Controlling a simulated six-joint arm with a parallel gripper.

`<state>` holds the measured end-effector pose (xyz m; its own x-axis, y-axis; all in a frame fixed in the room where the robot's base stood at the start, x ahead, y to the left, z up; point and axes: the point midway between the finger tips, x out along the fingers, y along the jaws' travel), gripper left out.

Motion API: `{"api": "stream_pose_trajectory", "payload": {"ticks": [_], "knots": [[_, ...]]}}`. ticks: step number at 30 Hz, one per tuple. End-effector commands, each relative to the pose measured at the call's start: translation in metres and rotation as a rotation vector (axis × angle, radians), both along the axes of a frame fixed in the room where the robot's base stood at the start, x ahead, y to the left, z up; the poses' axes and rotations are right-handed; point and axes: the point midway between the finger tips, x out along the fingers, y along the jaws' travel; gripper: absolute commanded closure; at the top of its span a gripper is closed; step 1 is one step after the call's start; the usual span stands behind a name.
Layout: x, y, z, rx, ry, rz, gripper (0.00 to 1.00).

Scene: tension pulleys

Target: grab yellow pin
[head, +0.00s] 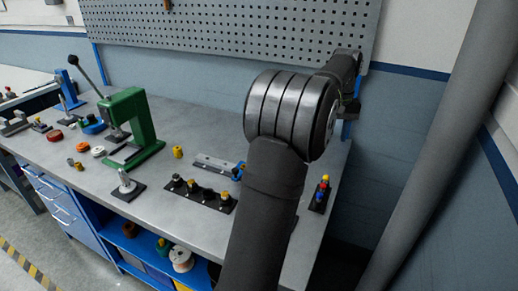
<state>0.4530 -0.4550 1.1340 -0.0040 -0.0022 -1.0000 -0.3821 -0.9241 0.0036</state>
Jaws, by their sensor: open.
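No single item is clearly the yellow pin. A small yellow cylinder (178,152) stands alone on the grey bench, right of the green press. My arm rises across the middle and bends away towards the pegboard. My gripper is not clearly visible; it seems hidden behind the arm's large joint.
A green lever press (140,125) stands on the grey bench (100,185). A silver post on a black plate (126,188) stands in front of it. A metal rail with a blue part (213,163) lies behind the strip. Colored round parts lie at left. A thick grey pipe (440,145) runs at right.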

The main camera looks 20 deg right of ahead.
Motion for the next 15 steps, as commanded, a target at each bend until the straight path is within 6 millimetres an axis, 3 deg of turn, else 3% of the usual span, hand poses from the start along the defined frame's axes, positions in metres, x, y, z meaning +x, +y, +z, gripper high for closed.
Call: {"api": "stream_pose_trajectory", "payload": {"ticks": [15], "knots": [[0.0000, 0.0001, 0.0060, 0.000, 0.000, 0.000, 0.57]]}}
